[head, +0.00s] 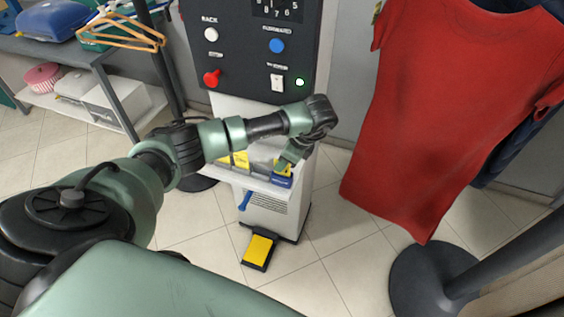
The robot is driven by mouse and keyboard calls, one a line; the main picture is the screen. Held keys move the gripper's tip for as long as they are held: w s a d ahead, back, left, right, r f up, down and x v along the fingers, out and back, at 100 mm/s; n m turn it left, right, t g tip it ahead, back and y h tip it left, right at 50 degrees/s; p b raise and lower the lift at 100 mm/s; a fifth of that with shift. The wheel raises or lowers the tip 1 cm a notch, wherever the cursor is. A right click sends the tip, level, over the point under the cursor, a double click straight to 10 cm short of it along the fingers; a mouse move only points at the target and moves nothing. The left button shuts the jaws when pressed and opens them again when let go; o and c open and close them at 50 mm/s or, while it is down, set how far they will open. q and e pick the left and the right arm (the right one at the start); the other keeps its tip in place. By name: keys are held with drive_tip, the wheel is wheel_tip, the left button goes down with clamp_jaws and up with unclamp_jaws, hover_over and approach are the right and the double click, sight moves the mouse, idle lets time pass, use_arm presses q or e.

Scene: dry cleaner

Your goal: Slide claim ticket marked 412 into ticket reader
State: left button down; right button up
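My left arm reaches in from the left to the front of a control stand. My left gripper (286,163) points down over a small white shelf (258,182). A yellow ticket (241,159) stands at the shelf's left part. Another yellow piece (284,170) shows at the gripper tips, above a blue block (281,183). I cannot tell whether the fingers are closed on it. No number 412 can be read, and I cannot make out which part is the ticket reader. My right gripper is not in view.
A yellow foot pedal (258,250) is on the floor. A red garment (455,110) hangs at right above a dark round base (425,275).

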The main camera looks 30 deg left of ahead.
use_arm(q)
drive_tip(key=c, duration=1.5)
unclamp_jaws()
drive_tip(key=shift+c, duration=0.2)
